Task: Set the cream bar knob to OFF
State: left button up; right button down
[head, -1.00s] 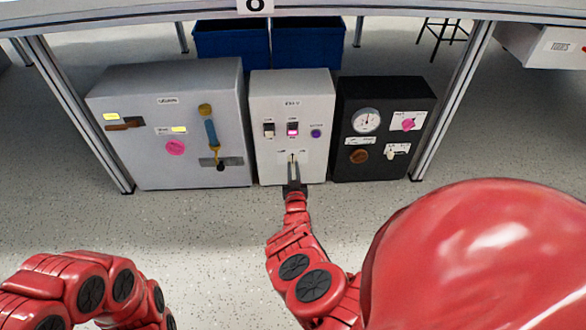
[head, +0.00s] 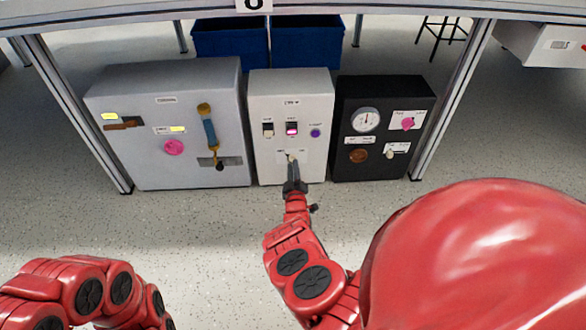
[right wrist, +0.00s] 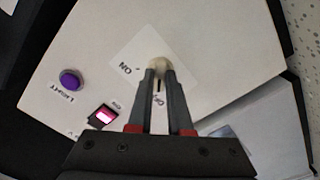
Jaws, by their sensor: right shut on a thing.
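The cream bar knob (right wrist: 159,65) sits on a pale plate (right wrist: 182,55) on the front of the white box (head: 262,95). My right gripper (right wrist: 159,72) is shut on the knob, with one finger on each side. In the head view, my right gripper (head: 292,164) reaches the lower part of the white box and mostly covers the knob. In the right wrist view, an ON label shows left of the knob, and another label is partly hidden by the fingers. The knob's exact pointing direction is hard to tell. My left gripper is out of view.
Above the knob are a rocker switch (head: 268,129), a lit pink switch (head: 292,128) and a purple button (head: 316,133). A grey box (head: 130,85) stands left and a black box (head: 385,95) right. The floor in front is clear.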

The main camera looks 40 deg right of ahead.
dwell(0.4)
jog(key=c, duration=0.8)
grip_release()
jog(key=shift+c, duration=0.2)
